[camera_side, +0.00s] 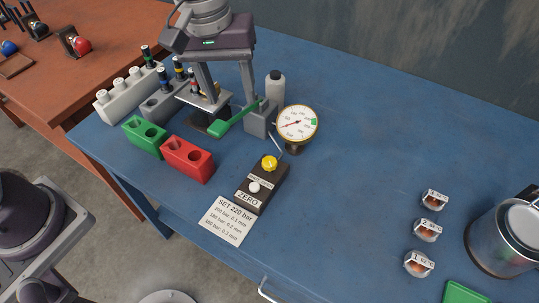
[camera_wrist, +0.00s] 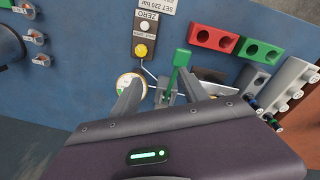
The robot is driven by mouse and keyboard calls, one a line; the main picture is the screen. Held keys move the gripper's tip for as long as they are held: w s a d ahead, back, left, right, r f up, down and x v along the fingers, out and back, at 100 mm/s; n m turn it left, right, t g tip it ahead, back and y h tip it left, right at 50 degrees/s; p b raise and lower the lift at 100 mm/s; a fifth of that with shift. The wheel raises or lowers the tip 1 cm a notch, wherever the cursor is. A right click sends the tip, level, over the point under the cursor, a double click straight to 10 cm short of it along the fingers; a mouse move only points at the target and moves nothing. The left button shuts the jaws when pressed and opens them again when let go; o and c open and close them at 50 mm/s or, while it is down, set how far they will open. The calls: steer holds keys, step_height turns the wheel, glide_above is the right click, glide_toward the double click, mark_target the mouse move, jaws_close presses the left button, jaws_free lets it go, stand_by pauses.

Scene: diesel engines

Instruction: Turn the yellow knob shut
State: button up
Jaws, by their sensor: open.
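The yellow knob (camera_side: 269,163) sits at the far end of a dark control box (camera_side: 266,191), which also has a white button and a ZERO label. In the wrist view the yellow knob (camera_wrist: 141,50) lies just beyond my fingertips, nearer the left one. My gripper (camera_side: 230,96) points down, with its two fingers apart and nothing seen between them. In the side view it is up and left of the knob, over the test stand, not touching the knob. My gripper (camera_wrist: 160,74) also shows open in the wrist view. The knob's setting cannot be read.
A round gauge (camera_side: 297,122) stands behind the box. A green lever (camera_side: 235,118) juts from the stand beneath my gripper. Red (camera_side: 187,159) and green (camera_side: 145,137) blocks lie left, with a SET 220 bar card (camera_side: 228,221) in front.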

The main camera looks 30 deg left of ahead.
steer(key=n+g, duration=0.1)
steer(key=n, duration=0.1)
glide_above(269, 161)
steer(key=shift+y, duration=0.3)
step_height(269, 161, down, 10)
steer(key=shift+f, duration=0.2)
step_height(269, 161, down, 8)
steer(key=shift+d+r, duration=0.1)
steer(key=shift+r, duration=0.15)
steer(key=shift+c, duration=0.4)
jaws_close()
